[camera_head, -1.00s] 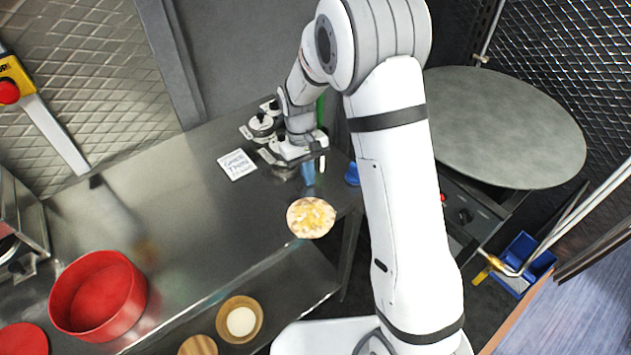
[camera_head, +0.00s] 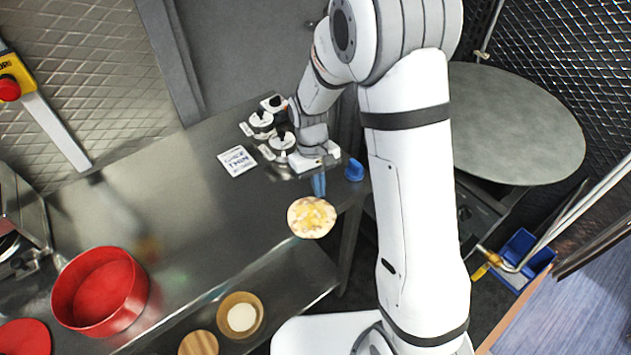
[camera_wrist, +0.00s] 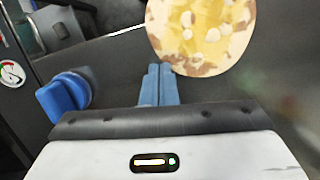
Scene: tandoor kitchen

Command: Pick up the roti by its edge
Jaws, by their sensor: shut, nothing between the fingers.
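The roti (camera_head: 312,217) is a pale round flatbread with yellow and brown patches. In the head view it lies near the counter's front right corner. It also shows at the top of the wrist view (camera_wrist: 203,30), partly cut off by the frame. My gripper (camera_head: 319,193) is just behind the roti in the head view, its blue fingers pointing toward the roti's edge. In the wrist view the fingers (camera_wrist: 160,72) are together with nothing between them, and their tips appear right at the roti's edge. I cannot tell whether they touch it.
A blue knob-like object (camera_head: 354,170) sits right of my gripper. A white lettered card (camera_head: 237,160) and pale lidded containers (camera_head: 262,121) lie left and behind. A red round pan (camera_head: 101,292) and a wooden bowl (camera_head: 240,315) are at the lower left. The counter's middle (camera_head: 180,215) is clear.

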